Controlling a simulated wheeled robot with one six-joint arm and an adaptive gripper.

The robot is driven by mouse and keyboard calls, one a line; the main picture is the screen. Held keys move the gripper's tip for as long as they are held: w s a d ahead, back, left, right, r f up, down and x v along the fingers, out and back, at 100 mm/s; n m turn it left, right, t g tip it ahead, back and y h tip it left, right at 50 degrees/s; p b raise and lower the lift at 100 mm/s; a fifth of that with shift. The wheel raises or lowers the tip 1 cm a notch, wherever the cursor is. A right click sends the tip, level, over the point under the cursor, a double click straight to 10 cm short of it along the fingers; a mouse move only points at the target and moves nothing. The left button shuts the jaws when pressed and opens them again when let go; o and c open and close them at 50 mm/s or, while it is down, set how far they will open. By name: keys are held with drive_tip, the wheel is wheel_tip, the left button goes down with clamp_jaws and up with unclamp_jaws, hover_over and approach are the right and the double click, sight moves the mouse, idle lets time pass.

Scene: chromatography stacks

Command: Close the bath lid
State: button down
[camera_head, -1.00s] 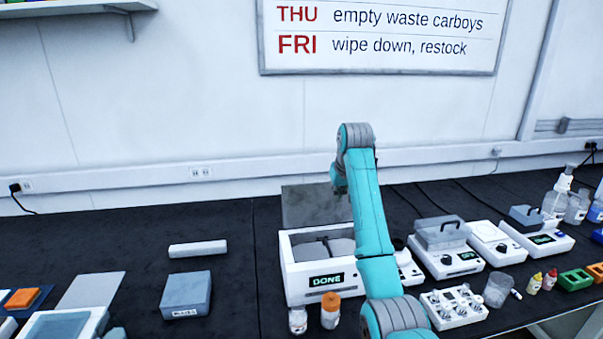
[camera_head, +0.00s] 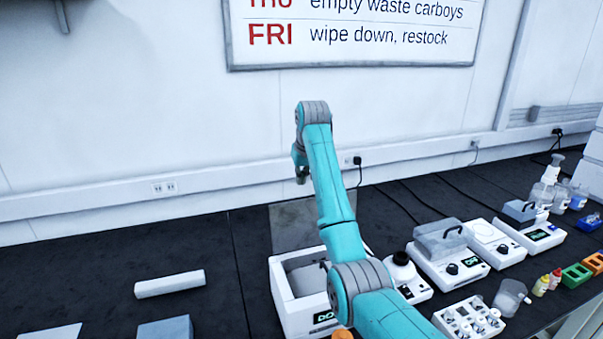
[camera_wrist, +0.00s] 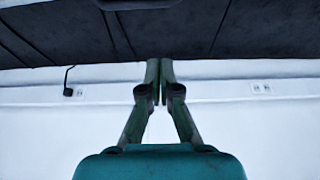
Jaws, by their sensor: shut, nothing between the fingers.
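A white box-shaped bath (camera_head: 285,292) stands on the dark bench, its open top showing a grey inside. Its front display is partly cut off by my arm; only "DO" reads. A flat grey panel, which looks like its raised lid (camera_head: 312,222), stands behind the opening.
Right of the bath are a small device with a black knob (camera_head: 402,268), a unit with a clear handled cover (camera_head: 440,238) and a white rack (camera_head: 468,322). An orange-capped bottle (camera_head: 342,334) stands in front. Bench left of the bath is mostly clear, with a pale bar (camera_head: 170,284).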

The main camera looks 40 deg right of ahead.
sight(313, 219)
drive_tip(key=shift+s+a+f, duration=0.1)
drive_tip(key=shift+s+f, duration=0.2)
drive_tip(key=shift+f, duration=0.6)
drive_tip(key=shift+s+a+f, duration=0.1)
drive_tip(key=shift+s+f, duration=0.25)
drive_tip(key=shift+f, duration=0.5)
drive_tip(key=shift+s+a+f, duration=0.1)
drive_tip(key=shift+s+f, duration=0.2)
drive_tip(key=shift+f, duration=0.6)
